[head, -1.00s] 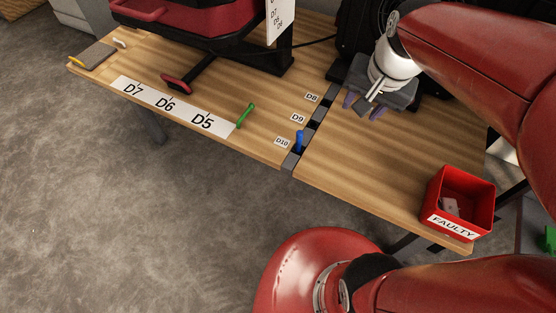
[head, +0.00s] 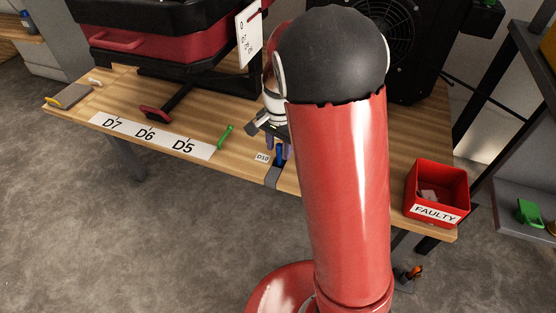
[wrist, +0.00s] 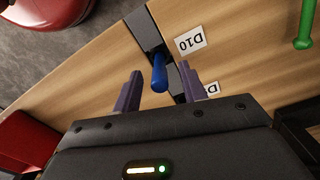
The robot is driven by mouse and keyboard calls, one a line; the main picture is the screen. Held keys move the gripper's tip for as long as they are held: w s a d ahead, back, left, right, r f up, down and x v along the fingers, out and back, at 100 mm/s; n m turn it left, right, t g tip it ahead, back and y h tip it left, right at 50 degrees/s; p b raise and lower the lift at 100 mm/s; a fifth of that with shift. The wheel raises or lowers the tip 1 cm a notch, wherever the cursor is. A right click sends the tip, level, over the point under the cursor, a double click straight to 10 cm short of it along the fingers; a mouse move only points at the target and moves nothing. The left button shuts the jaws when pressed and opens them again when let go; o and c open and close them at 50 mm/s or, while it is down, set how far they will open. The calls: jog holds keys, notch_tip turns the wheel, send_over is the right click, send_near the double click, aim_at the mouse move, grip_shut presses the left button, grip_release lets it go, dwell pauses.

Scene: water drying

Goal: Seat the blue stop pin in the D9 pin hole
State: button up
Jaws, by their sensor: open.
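The blue stop pin (head: 280,153) stands upright in the dark strip beside the D10 label (head: 262,157). In the wrist view the blue pin (wrist: 159,73) shows just ahead of and between the two purple fingertips. My gripper (wrist: 160,88) is open, with one finger on each side of the pin's line and no visible contact. In the head view my gripper (head: 274,140) is right behind the pin and partly covered by my arm. The D9 hole is hidden; only part of a second label (wrist: 211,89) shows beside my right finger.
A green pin (head: 225,136) lies by the D7-D6-D5 label strip (head: 150,137). A red FAULTY bin (head: 437,190) stands at the table's right end. A black and red machine (head: 160,50) fills the back left. My arm hides the table's middle.

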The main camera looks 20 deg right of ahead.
aim_at(279, 160)
jog(key=shift+f, duration=1.45)
grip_shut()
jog(key=shift+r, duration=0.1)
